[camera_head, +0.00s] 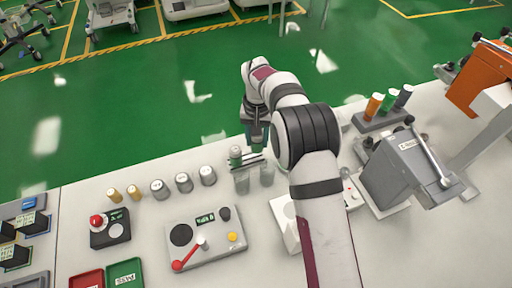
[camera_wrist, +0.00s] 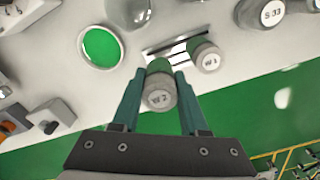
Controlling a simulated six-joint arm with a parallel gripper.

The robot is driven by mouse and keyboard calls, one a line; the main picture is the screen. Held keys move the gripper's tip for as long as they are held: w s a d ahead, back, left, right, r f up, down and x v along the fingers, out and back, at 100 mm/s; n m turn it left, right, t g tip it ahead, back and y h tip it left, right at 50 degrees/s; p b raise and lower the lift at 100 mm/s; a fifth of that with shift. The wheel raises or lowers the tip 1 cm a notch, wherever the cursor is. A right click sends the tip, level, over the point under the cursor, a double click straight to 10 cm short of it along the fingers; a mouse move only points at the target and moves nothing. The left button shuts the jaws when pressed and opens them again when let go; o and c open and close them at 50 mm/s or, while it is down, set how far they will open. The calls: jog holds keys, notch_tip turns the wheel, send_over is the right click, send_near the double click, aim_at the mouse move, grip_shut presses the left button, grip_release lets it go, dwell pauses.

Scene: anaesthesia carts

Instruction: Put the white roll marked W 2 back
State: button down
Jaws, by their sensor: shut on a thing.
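My gripper (camera_wrist: 158,90) is shut on the roll marked W 2 (camera_wrist: 160,100), with one green finger on each side of it in the wrist view. The roll has a pale grey-white end cap and a green band behind it. A similar roll marked W 1 (camera_wrist: 207,57) sits just to its right, apart from it. Light metal bars of a small rack (camera_wrist: 168,46) show behind both rolls. In the head view my gripper (camera_head: 257,136) points down over the rack (camera_head: 242,184). W 1 (camera_head: 236,153) stands to its left. W 2 is mostly hidden there.
Several grey cylinders (camera_head: 184,182) stand in a row left of the rack; one is marked S 33 (camera_wrist: 271,14). A control panel (camera_head: 207,240) with a red lever is in front. A grey box device (camera_head: 398,167) and coloured rolls (camera_head: 388,102) are right of my arm.

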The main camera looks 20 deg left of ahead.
aim_at(255, 148)
jog(key=shift+a+f, duration=0.2)
jog(key=shift+f, duration=0.9)
jog(key=shift+a+f, duration=0.15)
jog(key=shift+f, duration=0.95)
jog(key=shift+f, duration=0.1)
jog(key=c, duration=0.7)
grip_release()
